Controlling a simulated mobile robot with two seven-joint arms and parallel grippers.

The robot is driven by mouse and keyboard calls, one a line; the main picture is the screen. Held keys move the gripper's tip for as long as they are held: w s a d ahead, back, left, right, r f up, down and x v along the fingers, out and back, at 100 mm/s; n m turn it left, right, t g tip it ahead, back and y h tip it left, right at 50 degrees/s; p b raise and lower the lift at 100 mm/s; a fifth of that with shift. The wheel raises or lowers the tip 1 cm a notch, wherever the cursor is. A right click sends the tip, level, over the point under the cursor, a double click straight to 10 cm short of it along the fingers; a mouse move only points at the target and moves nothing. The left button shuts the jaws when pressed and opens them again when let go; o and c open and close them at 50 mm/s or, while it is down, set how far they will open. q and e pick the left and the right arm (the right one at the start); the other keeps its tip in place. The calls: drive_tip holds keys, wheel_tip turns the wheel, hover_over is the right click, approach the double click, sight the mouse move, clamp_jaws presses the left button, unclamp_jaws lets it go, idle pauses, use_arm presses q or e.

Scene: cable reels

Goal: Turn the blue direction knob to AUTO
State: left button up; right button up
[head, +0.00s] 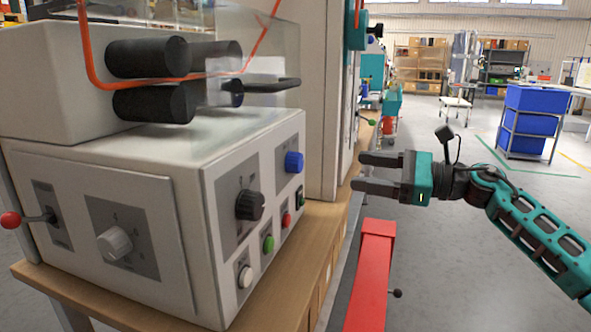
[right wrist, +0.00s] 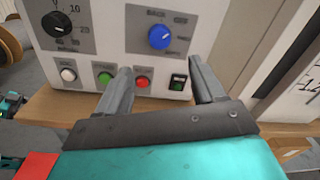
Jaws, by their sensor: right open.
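The blue direction knob (head: 294,162) sits on the right part of the machine's front panel (head: 262,150). In the right wrist view the blue knob (right wrist: 160,37) shows with printed labels around it, too small to read surely, and a light pointer mark on its face. My right gripper (head: 360,172) is open and empty, to the right of the panel and apart from the knob. In the right wrist view its two fingers (right wrist: 164,80) point toward the panel, below the knob. My left gripper is not in view.
A black knob (head: 250,205) sits left of the blue one. Below are white (head: 245,277), green (head: 268,243) and red (head: 285,220) buttons and a green-lit switch (right wrist: 177,84). A red post (head: 372,270) stands below my right gripper. The wooden bench edge (head: 325,225) runs below the panel.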

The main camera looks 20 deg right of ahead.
sight(301, 162)
drive_tip(key=p+x, duration=0.1)
drive_tip(key=x, duration=1.1)
drive_tip(key=shift+w+a, duration=0.15)
drive_tip(key=shift+a, duration=0.1)
drive_tip(key=shift+c, duration=0.5)
drive_tip(key=c, duration=1)
drive_tip(key=shift+o, duration=0.2)
drive_tip(key=shift+r, duration=0.1)
